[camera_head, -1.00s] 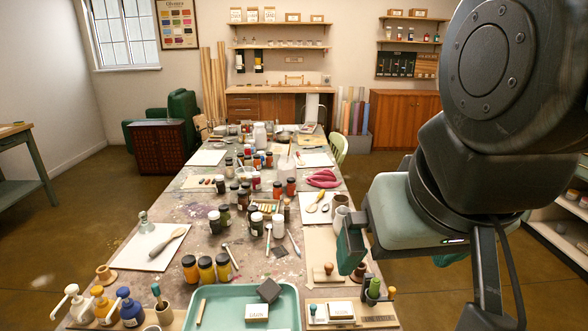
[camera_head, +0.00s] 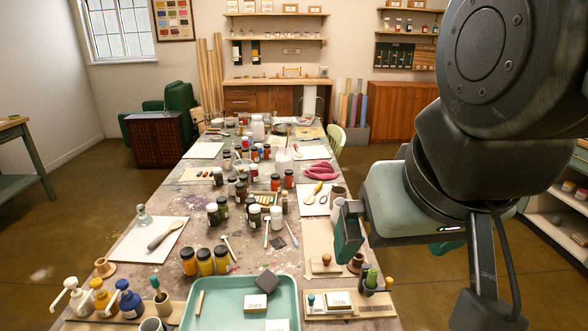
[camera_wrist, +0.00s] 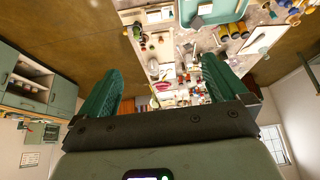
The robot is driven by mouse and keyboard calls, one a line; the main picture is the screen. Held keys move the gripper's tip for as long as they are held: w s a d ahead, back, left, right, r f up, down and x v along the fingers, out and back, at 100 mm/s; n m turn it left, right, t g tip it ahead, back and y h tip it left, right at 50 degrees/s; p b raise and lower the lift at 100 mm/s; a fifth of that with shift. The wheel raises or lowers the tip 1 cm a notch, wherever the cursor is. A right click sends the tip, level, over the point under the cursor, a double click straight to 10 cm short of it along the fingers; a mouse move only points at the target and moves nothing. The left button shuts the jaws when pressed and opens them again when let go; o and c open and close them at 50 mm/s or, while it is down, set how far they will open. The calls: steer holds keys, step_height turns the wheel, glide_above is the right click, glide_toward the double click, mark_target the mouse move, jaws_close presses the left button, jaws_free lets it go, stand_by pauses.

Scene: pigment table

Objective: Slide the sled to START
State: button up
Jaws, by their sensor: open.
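I cannot make out a sled or a START label for certain. A pale board (camera_head: 318,237) lies along the table's right edge, with a small wooden knobbed piece (camera_head: 326,262) standing at its near end. That piece may be the sled, but it is too small to tell. In the wrist view my gripper (camera_wrist: 160,75) also shows open, with the table beyond the fingers.
A green tray (camera_head: 190,317) with blocks stands at the front. Right of it, a wooden holder (camera_head: 350,310) bears a labelled block and knobbed tools. Yellow jars (camera_head: 205,262) stand behind the tray. A cup (camera_head: 338,194) stands near the right edge. Bottles crowd the middle.

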steer(key=shift+c, duration=0.2)
steer(key=shift+c, duration=1.1)
steer(key=w, duration=0.3)
steer(key=w+f+m+g, duration=0.1)
steer(key=w, duration=0.1)
steer(key=w+a+f+m, duration=0.1)
steer(key=w, duration=0.2)
steer(key=shift+w+g, duration=0.3)
steer(key=shift+w, duration=0.05)
steer(key=c, duration=0.8)
steer(key=shift+o, duration=0.2)
steer(key=m+g, duration=0.4)
steer(key=m, duration=0.3)
glide_above(311, 296)
step_height(311, 296, down, 28)
steer(key=r, duration=0.1)
step_height(311, 296, down, 12)
steer(key=shift+c, duration=0.3)
jaws_close()
